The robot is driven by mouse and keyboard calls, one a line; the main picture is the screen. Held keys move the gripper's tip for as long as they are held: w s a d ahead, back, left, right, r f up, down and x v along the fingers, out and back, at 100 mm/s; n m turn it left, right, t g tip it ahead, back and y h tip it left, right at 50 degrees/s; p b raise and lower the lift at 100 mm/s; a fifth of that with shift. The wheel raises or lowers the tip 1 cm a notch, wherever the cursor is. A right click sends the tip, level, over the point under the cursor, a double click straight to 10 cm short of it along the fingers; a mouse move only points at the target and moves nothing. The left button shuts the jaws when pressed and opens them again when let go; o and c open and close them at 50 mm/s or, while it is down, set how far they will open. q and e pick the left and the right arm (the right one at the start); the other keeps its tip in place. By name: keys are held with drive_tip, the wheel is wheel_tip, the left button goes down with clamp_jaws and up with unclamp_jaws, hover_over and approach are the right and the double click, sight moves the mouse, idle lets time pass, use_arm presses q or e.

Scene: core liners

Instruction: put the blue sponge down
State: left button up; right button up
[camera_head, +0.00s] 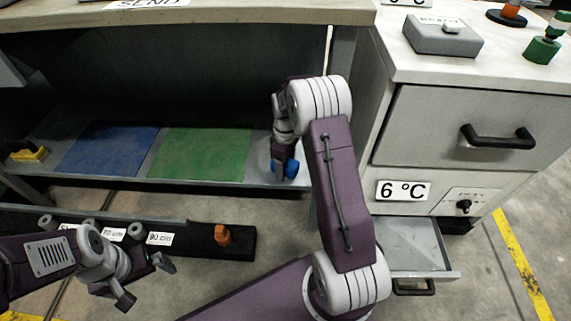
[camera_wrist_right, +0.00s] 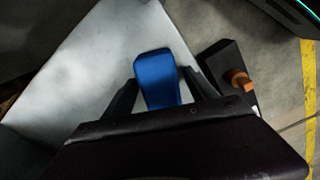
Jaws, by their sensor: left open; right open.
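The blue sponge (camera_head: 291,169) is at the right end of the grey lower shelf (camera_head: 262,166), close to its front edge. In the right wrist view the blue sponge (camera_wrist_right: 157,78) lies between the two dark fingers of my right gripper (camera_wrist_right: 160,92), with pale shelf surface around it. In the head view my right gripper (camera_head: 283,172) points down at the sponge and partly hides it. My right gripper is open around the sponge; whether a finger touches it I cannot tell. My left gripper (camera_head: 148,282) is open and empty at the lower left, in front of the shelf.
A blue mat (camera_head: 108,150) and a green mat (camera_head: 200,154) lie on the shelf, with a yellow object (camera_head: 29,155) at its left end. A dark rail with an orange knob (camera_head: 222,235) runs below. An open drawer (camera_head: 413,246) juts out at right.

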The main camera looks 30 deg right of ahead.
drive_tip(key=shift+f+b, duration=0.15)
drive_tip(key=shift+b, duration=0.4)
wheel_tip(320, 180, up, 10)
drive_tip(key=p, duration=0.7)
drive_tip(key=shift+f, duration=0.15)
drive_tip(key=s+a+r+m+t, duration=0.1)
drive_tip(key=s+a+m, duration=0.4)
drive_tip(key=s, duration=0.4)
drive_tip(key=s+a+r+m, duration=0.1)
drive_tip(key=s+a+m, duration=0.2)
drive_tip(key=s+a, duration=0.5)
wheel_tip(320, 180, up, 48)
drive_tip(key=s+d+p, duration=0.1)
drive_tip(key=d+p, duration=0.1)
drive_tip(key=p, duration=4.5)
drive_tip(key=shift+s+f+n+p, duration=0.2)
drive_tip(key=shift+n+p, duration=0.1)
drive_tip(key=shift+p, duration=0.1)
drive_tip(key=shift+r, duration=0.1)
